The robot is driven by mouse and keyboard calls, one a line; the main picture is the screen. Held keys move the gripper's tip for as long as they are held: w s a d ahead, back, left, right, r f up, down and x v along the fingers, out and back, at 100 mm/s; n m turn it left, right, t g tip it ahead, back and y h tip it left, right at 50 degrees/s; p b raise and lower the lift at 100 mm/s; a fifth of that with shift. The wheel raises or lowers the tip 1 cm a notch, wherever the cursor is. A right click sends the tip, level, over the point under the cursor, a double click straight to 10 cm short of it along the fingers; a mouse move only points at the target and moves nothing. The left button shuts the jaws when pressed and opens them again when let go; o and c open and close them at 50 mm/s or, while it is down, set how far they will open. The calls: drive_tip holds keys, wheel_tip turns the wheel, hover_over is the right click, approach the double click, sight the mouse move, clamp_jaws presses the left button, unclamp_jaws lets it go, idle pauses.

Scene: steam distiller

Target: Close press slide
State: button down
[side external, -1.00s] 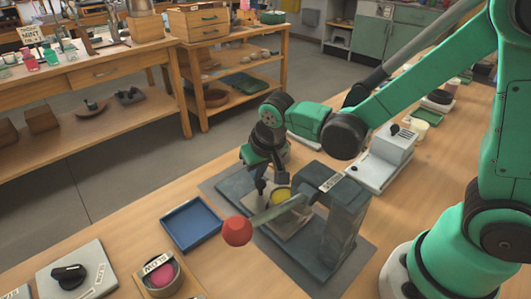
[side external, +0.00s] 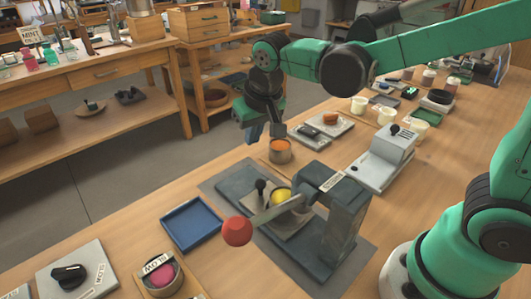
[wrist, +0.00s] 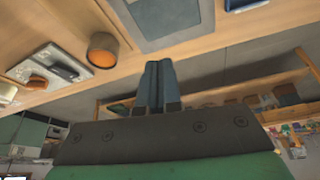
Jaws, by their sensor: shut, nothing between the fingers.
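The dark grey press (side external: 345,215) stands on a grey mat on the bench, with a lever ending in a red ball (side external: 237,231). Its pale slide plate (side external: 290,222) lies at the press with a yellow piece (side external: 281,196) on it and a small black knob (side external: 261,186) at its far left edge. The lever and press head partly hide the plate. My gripper (side external: 265,132) is shut and empty, raised above and beyond the press, apart from the knob. In the wrist view, my gripper's fingers (wrist: 158,68) are together, near the grey mat (wrist: 185,40).
A cup with orange contents (side external: 280,150) stands below and right of my gripper. A blue tray (side external: 191,224) lies left of the press. A white device (side external: 386,160) stands behind it to the right. Small trays and cups line the back of the bench.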

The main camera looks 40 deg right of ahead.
drive_tip(key=w+r+g+y, duration=0.1)
drive_tip(key=w+r+g, duration=0.2)
drive_tip(key=w+g, duration=0.35)
drive_tip(key=x, duration=0.9)
drive_tip(key=shift+s+d+f, duration=0.15)
drive_tip(key=shift+d, duration=0.2)
drive_tip(key=s, duration=0.1)
drive_tip(key=s+f, duration=0.1)
drive_tip(key=s, duration=0.1)
drive_tip(key=shift+a+f, duration=0.15)
drive_tip(key=shift+a, duration=0.15)
drive_tip(key=shift+s+a+f, duration=0.1)
drive_tip(key=shift+s, duration=0.45)
drive_tip(key=shift+s, duration=2.2)
